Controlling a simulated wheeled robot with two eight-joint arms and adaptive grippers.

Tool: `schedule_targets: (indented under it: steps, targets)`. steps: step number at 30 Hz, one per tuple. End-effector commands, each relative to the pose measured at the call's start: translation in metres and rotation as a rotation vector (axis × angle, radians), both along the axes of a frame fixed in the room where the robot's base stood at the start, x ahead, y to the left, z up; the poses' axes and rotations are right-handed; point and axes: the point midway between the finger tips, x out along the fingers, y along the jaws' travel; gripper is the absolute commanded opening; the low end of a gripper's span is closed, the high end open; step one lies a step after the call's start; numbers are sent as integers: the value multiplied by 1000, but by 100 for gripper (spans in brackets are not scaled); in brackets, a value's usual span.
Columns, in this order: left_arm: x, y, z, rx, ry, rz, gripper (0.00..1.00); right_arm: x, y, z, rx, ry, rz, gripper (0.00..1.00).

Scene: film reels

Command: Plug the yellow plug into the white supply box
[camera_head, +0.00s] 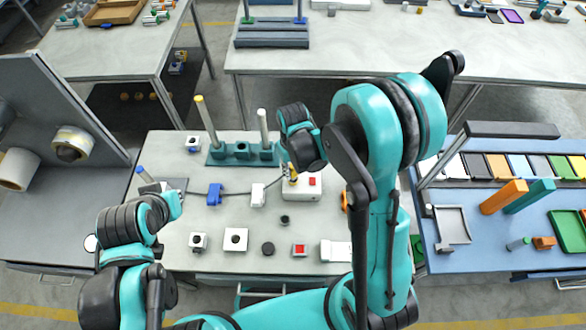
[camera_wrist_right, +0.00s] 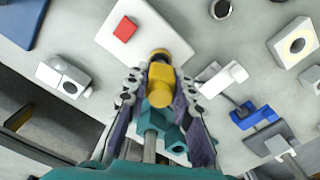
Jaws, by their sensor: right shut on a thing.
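The yellow plug (camera_wrist_right: 160,85) sits between the fingers of my right gripper (camera_wrist_right: 160,98), which is shut on it. In the head view the plug (camera_head: 292,180) shows only as a small yellow patch below my right gripper (camera_head: 291,172). The white supply box (camera_head: 300,190), with a red square on top, is directly under it. In the right wrist view the box (camera_wrist_right: 146,22) lies ahead, and the plug's front end overlaps a dark round part at the box. I cannot tell how deep it sits. My left gripper (camera_head: 172,205) is at the left; its fingers are not clear.
A dark cable runs through a blue clip (camera_head: 215,194) and a white clip (camera_head: 258,194) towards the plug. A teal stand (camera_head: 216,156) with upright posts is behind. Several small blocks stand along the table's front. My right arm covers the table's right side.

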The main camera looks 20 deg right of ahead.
Motion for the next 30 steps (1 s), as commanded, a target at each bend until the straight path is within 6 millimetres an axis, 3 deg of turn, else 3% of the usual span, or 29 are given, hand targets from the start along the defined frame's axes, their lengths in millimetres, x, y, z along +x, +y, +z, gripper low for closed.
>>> schedule_targets:
  steps: [14, 15, 17, 26, 30]
  targets:
    - [0, 0, -25, 0, 0, 0, 0, 0, 0, -26, 0, 0, 0, 0]
    - [0, 0, -24, 0, 0, 0, 0, 0, 0, -24, 0, 0, 0, 31]
    - [0, 0, -23, 0, 0, 0, 0, 0, 0, -23, 0, 0, 0, 47]
    - [0, 0, -23, 0, 0, 0, 0, 0, 0, -23, 0, 0, 0, 47]
    - [0, 0, -23, 0, 0, 0, 0, 0, 0, -12, 0, 0, 0, 47]
